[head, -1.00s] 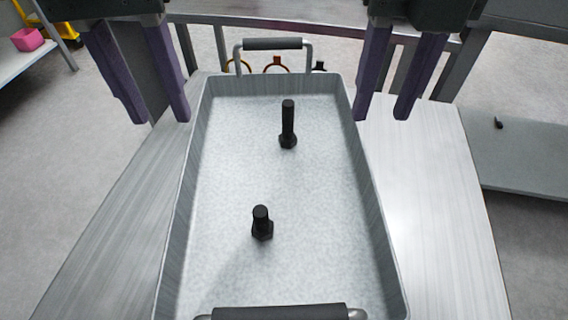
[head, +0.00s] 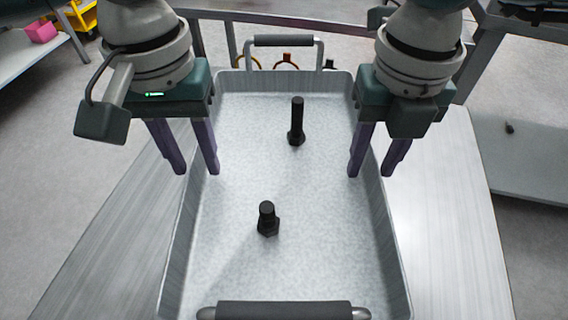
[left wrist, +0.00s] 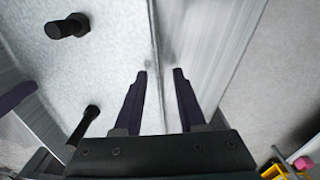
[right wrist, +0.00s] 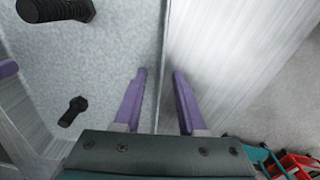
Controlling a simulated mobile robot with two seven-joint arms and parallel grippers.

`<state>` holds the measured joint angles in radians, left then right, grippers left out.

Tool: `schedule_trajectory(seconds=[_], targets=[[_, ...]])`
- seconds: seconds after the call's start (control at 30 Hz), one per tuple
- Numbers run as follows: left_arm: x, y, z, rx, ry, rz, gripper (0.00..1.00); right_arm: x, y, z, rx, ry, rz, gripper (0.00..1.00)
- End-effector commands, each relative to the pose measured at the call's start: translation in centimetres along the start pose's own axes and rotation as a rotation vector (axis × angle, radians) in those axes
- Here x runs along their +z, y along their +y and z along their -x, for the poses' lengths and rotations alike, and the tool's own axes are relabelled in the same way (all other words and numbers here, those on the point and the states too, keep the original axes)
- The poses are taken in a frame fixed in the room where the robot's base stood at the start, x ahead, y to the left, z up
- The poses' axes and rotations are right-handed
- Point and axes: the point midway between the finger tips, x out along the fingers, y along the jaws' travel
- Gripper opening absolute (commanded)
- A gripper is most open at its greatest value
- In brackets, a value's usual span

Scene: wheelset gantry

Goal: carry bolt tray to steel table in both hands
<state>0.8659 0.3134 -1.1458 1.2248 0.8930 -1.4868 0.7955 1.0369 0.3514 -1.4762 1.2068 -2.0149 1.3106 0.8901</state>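The bolt tray (head: 335,230) is a grey rectangular tray with a black-gripped bar handle at its far end (head: 284,41) and another at its near end (head: 283,312). Two black bolts stand in it, one farther (head: 296,121) and one nearer (head: 268,219). My left gripper (head: 197,172) is open over the left long wall, and my right gripper (head: 371,174) is open over the right long wall. In the left wrist view (left wrist: 159,72) and right wrist view (right wrist: 159,73) the wall line runs between the spread fingers. I cannot tell whether the fingertips reach below the rim.
The tray rests on a brushed metal table (head: 455,235). Another light surface (head: 530,160) lies at the right. A metal rail and coloured rings (head: 286,60) are beyond the tray. A shelf with a pink bin (head: 40,32) stands far left.

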Motion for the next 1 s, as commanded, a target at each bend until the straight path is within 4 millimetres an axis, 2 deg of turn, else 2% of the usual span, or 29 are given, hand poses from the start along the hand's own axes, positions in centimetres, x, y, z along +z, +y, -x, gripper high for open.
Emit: schedule_trajectory(seconds=[0.07, 0.4, 1.0], targets=[[0.01, 0.01, 0.01, 0.000, 0.000, 0.000, 0.39, -0.01, 0.01, 0.01, 0.000, 0.000, 0.000, 0.39], [0.00, 0.01, 0.04, 0.000, 0.000, 0.000, 0.01, -0.01, 0.01, 0.04, 0.000, 0.000, 0.000, 0.01], [-0.01, -0.05, 0.05, -0.001, 0.000, 0.001, 0.00, 0.00, -0.05, 0.05, -0.001, 0.001, 0.000, 0.00]])
